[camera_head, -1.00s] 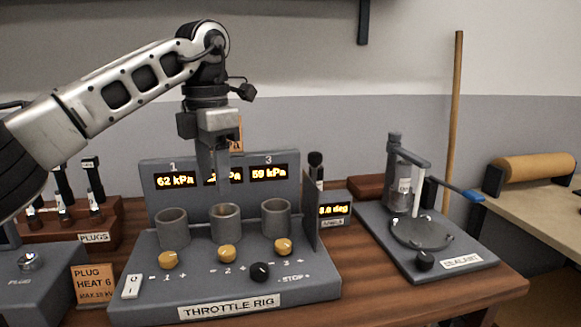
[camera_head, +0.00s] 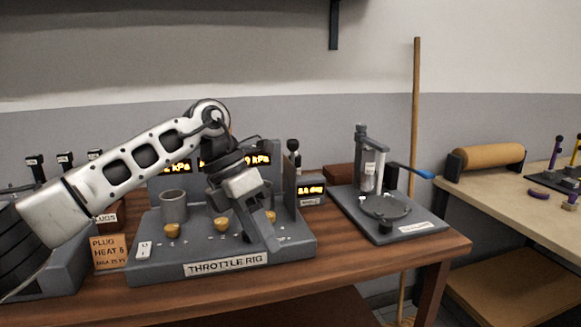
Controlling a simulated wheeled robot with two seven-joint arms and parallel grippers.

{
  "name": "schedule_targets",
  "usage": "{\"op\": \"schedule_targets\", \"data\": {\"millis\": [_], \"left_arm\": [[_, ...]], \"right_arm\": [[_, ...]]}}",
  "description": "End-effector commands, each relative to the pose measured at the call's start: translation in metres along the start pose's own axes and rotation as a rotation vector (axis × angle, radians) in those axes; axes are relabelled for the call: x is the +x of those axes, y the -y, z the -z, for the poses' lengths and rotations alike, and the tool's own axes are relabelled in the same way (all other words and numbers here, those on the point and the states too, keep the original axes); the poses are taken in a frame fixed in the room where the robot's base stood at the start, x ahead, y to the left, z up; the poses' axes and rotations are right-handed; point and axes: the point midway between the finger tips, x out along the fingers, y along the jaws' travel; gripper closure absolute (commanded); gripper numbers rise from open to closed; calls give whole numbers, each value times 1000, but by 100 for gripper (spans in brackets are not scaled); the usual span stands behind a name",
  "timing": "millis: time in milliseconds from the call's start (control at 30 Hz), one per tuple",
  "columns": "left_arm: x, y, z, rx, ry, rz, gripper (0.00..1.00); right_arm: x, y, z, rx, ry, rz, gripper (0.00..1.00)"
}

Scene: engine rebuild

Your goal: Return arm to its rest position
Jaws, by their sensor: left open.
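My left arm comes in from the left, and its gripper (camera_head: 271,245) points down over the right part of the grey throttle rig (camera_head: 165,262). The gripper hides the black knob area and much of the middle and right cups. I cannot tell whether the fingers touch the rig. Nothing shows between them, and the gripper is open. The left cup (camera_head: 173,206) and several yellow knobs, one at the left (camera_head: 172,230), stay visible. My right gripper is out of view.
A small display box (camera_head: 311,191) stands right of the rig. Beyond it is a grey stand with a round plate (camera_head: 386,207). An orange plug card (camera_head: 108,252) stands at the left. A wooden pole (camera_head: 415,130) and a bench with a tan roll (camera_head: 490,157) are farther right.

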Motion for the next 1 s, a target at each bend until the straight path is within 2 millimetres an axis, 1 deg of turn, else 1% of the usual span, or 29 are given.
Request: {"op": "schedule_targets", "data": {"millis": [33,67,100,167,200,267,300,367,433,500,567,667,700,767,800,867,900,967,1000], "left_arm": [[22,10,-4,7,37,75,48],[34,18,-8,9,68,124,48],[50,30,-13,8,116,201,48],[74,53,-22,-6,204,337,48],[87,70,-28,-29,273,442,48],[101,95,-37,-87,387,606,48],[106,109,-41,-141,464,715,48],[108,124,-47,-241,578,871,48],[105,131,-49,-386,707,1042,48],[101,126,-47,-564,829,1197,48],[99,114,-41,-736,926,1315,48],[105,83,-18,-1063,1070,1478,48],[111,68,-5,-1205,1118,1529,48],[125,46,20,-1433,1182,1591,48],[137,32,40,-1589,1217,1620,48],[159,15,74,-1835,1258,1646,48],[176,6,99,-2001,1277,1649,48],[200,-1,136,-2235,1289,1640,48],[215,-2,160,2359,-1279,-1608,48]], "right_arm": [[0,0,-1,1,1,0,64],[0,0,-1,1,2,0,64],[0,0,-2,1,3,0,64],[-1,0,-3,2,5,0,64],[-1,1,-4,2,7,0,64],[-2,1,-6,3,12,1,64],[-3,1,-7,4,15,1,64],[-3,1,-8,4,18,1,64],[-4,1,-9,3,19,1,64],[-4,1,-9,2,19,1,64],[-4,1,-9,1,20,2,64],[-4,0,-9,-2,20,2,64],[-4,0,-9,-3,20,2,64],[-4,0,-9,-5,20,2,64],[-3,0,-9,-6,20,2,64],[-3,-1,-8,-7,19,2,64],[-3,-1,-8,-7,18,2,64],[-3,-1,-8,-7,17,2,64],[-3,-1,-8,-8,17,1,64]]}}
